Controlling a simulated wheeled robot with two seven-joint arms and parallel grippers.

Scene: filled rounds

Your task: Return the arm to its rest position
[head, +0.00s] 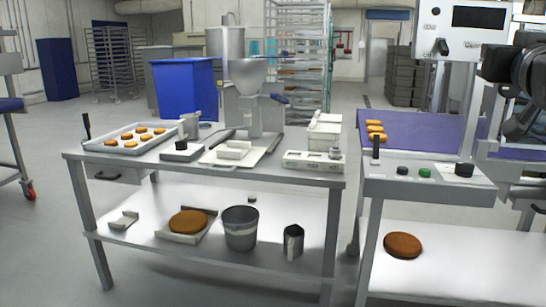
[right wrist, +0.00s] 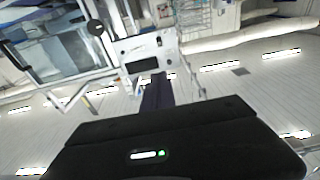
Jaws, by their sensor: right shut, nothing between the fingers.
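My right gripper (right wrist: 155,92) shows in the right wrist view as a narrow dark shape above its wide black body, which has a small green light. It is shut and empty, and held up in the air away from the tables. Black parts of my right arm (head: 528,75) show at the upper right edge of the head view, in front of the machine on the right. My left arm and left gripper are not in view.
A steel table (head: 130,163) holds a tray (head: 85,147) of filled rounds and a hopper machine (head: 250,105). A purple conveyor (head: 425,130) with several rounds and a control panel (head: 470,18) stand at the right. A blue bin (head: 185,88) stands behind. Floor is clear at lower left.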

